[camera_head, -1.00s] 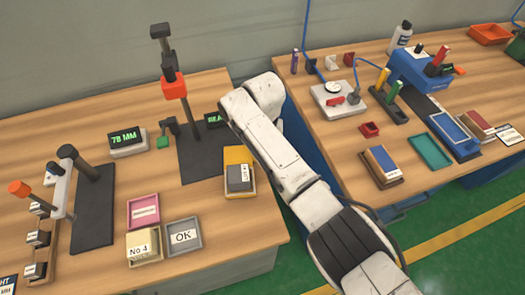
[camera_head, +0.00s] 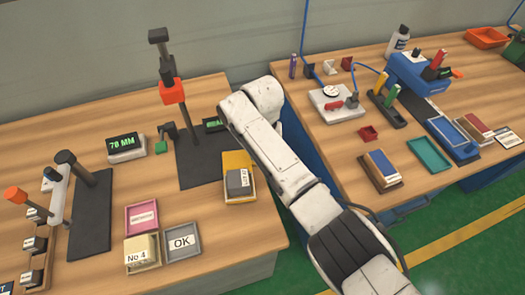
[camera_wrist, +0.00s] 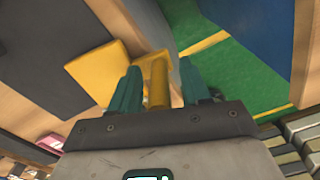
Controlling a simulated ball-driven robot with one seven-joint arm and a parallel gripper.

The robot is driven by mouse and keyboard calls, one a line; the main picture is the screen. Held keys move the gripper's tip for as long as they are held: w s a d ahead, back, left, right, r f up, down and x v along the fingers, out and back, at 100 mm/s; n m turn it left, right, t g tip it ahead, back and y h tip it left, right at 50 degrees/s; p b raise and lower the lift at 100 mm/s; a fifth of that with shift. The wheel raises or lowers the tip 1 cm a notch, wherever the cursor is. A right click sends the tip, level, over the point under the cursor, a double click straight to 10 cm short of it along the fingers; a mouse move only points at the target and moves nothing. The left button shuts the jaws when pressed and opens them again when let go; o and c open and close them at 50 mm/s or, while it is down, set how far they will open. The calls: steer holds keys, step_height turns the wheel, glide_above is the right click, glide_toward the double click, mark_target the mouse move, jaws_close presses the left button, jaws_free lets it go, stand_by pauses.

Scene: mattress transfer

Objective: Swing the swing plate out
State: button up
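A yellow plate (camera_head: 236,159), which appears to be the swing plate, lies at the right of the left bench with a labelled grey block (camera_head: 238,184) on it. My arm hides what is to its right. In the wrist view the yellow plate (camera_wrist: 103,72) is left of my gripper (camera_wrist: 160,78). A yellow upright handle (camera_wrist: 157,85) stands between the two teal fingers. The fingers look apart, with narrow gaps beside the handle; contact is not clear. My gripper is hidden behind my arm in the head view.
A black stand (camera_head: 192,135) with a red-orange collar is just left of the plate. A pink tray (camera_head: 141,232), an OK tray (camera_head: 182,256) and a No 4 tray (camera_head: 142,264) lie nearer. A 78 MM display (camera_head: 126,147) is farther left. A second bench (camera_head: 330,160) stands right.

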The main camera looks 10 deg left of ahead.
step_height(320, 180, up, 11)
steer(key=shift+f, duration=0.1)
stand_by(0.6)
stand_by(0.4)
